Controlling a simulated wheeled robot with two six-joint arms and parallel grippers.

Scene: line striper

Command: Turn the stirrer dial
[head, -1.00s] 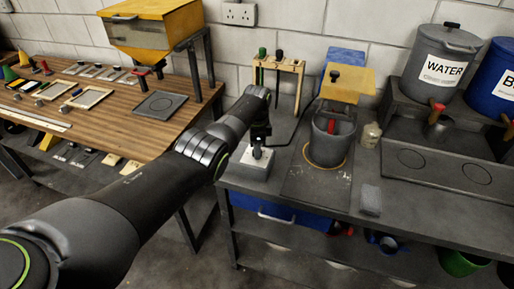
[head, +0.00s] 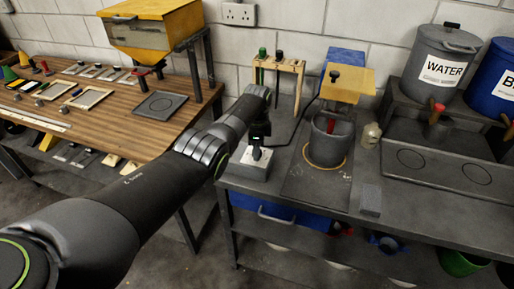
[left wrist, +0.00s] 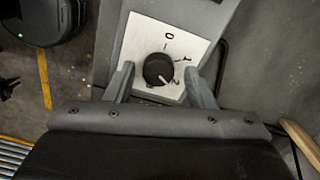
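The stirrer dial (left wrist: 158,69) is a round black knob on a white plate (left wrist: 138,38) marked 0, 1 and 2. Its white pointer line points to the lower right, towards the 2. My left gripper (left wrist: 160,70) is open, with one finger on each side of the dial; a gap shows between each finger and the knob. In the head view my left gripper (head: 258,152) points down over the small control box (head: 250,168), and it hides the dial there. The stirrer pot (head: 328,145) stands to the right of the box. My right gripper is not in view.
A wooden rack (head: 279,66) stands behind the control box, and a dark cable runs towards the stirrer. A small bottle (head: 371,135) and a grey block (head: 371,200) are right of the pot. A water bin (head: 442,65) stands farther right.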

